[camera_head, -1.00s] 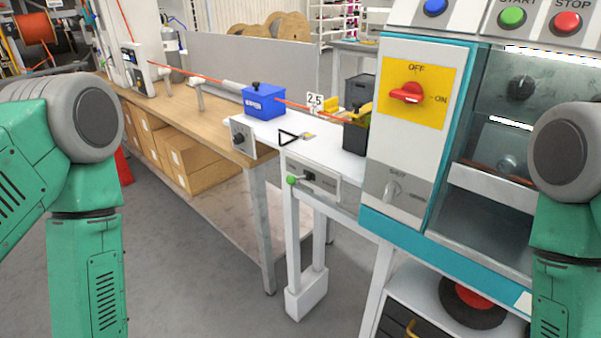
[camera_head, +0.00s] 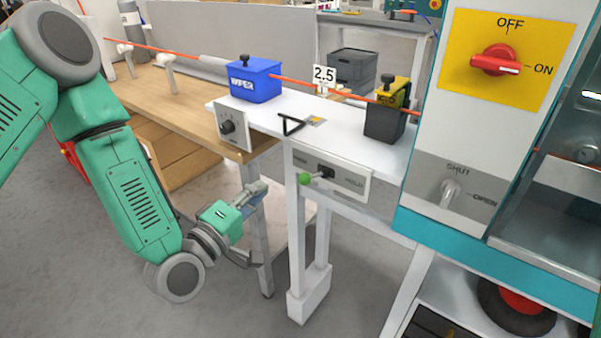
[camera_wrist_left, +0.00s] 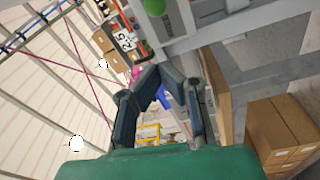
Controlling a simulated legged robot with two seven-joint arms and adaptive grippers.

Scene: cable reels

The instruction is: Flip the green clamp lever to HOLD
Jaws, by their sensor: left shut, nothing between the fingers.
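The green clamp lever (camera_head: 306,179) has a round green knob on a short arm. It sits on a white plate (camera_head: 352,184) at the front of the white bench, and its knob points left, away from the word HOLD on the right. My left gripper (camera_head: 255,191) is left of the knob and slightly below it in the head view, apart from it. In the left wrist view its fingers (camera_wrist_left: 160,74) come together with nothing between them. A green shape at the top edge there may be the knob, but I cannot tell. My right gripper is out of view.
A blue box (camera_head: 255,80) and a black box with a yellow top (camera_head: 388,112) stand on the bench, with an orange cable running through. A control cabinet with a red switch (camera_head: 497,61) stands close on the right. A bench leg (camera_head: 297,240) is below the lever.

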